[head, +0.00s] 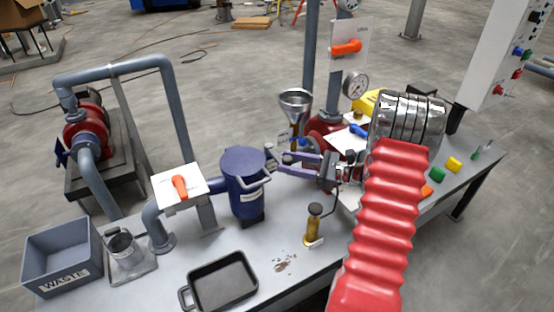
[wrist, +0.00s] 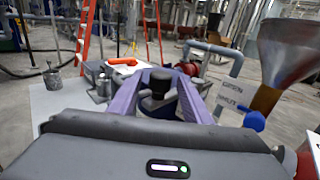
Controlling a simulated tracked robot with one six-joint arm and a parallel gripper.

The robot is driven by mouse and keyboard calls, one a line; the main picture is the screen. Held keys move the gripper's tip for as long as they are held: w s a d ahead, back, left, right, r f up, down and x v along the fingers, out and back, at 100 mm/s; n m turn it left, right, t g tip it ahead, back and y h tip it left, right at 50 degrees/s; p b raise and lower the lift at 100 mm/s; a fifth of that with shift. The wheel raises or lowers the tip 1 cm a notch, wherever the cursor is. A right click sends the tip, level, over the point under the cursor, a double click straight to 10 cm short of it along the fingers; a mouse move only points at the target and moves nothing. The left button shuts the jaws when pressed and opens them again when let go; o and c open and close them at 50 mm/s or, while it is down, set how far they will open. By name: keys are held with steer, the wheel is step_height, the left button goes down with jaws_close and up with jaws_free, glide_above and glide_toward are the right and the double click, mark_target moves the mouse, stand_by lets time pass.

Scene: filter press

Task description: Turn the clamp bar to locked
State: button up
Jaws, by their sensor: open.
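A dark blue vessel (head: 246,190) with a round lid stands on the bench in the head view. A pale bar (head: 257,179), which may be the clamp bar, shows at its upper right side; its locked or unlocked position cannot be read. My gripper (head: 271,161) is at the right of the vessel, its purple fingers pointing left at its upper part. In the wrist view the open fingers (wrist: 160,100) stand on both sides of a dark upright knob (wrist: 160,82) with a grey bar at its foot. Whether they touch it cannot be told.
A steel funnel (head: 296,104) stands just behind my gripper. A brass piece with a black knob (head: 314,224) stands in front. An orange-handled valve panel (head: 179,187), a black tray (head: 222,282) and a grey waste bin (head: 62,256) lie left.

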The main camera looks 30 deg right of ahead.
mark_target(278, 156)
steer(key=x, duration=0.5)
steer(key=shift+c, duration=0.2)
jaws_close()
steer(key=shift+d, duration=0.15)
stand_by(0.6)
